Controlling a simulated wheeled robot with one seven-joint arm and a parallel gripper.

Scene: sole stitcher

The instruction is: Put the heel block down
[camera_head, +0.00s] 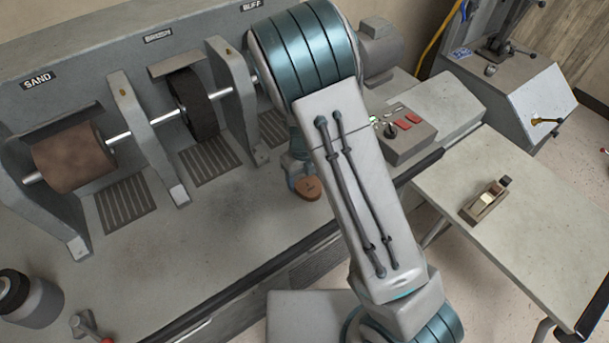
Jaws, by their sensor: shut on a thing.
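A small brown block, which looks like the heel block (308,189), is at my gripper (297,177), just left of my forearm. My gripper is shut on it. The block is over the front part of the grey machine bench (235,220), near the bench's front edge. I cannot tell whether it touches the surface or hangs above it. My arm hides much of the gripper and the area to the right of the block.
The bench carries a brown sanding drum (74,158), a dark brush wheel (193,104) and a control box with red buttons (405,134). A dark canister (32,298) stands front left. A side table (535,215) at right holds a small plane (487,200); much of its top is clear.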

